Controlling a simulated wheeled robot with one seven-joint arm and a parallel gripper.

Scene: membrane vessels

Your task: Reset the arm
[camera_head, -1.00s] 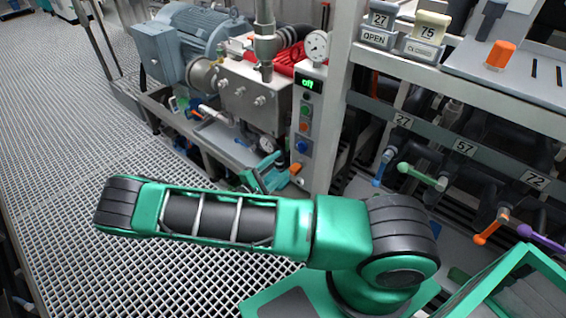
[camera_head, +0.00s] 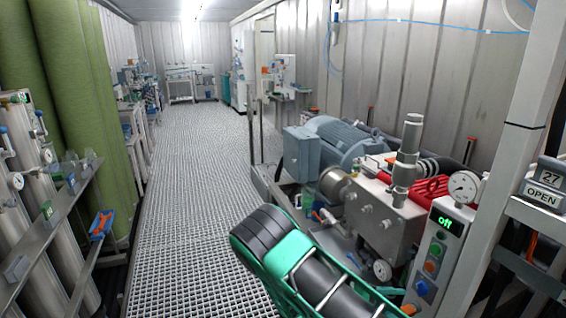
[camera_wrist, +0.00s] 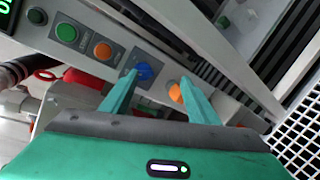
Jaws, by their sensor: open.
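My arm shows green and black at the bottom of the head view, and its gripper is not clearly seen there. In the wrist view my gripper (camera_wrist: 157,82) is open, with two green fingers apart and nothing between them. The control panel (camera_head: 432,257) is in front of it, with a display reading "off". Past the fingertips are the panel's blue knob (camera_wrist: 144,71) and orange knob (camera_wrist: 175,93). I cannot tell whether a finger touches either knob. The green button (camera_wrist: 66,33) and orange button (camera_wrist: 103,50) are to the left.
A grey-blue motor (camera_head: 345,150) and a metal pump block (camera_head: 378,208) stand beside the panel, with a pressure gauge (camera_head: 464,187) above it. A rack with an "OPEN" sign (camera_head: 543,196) is at the right. Vertical tubes and green rolls line the left. The grated floor (camera_head: 195,190) between is clear.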

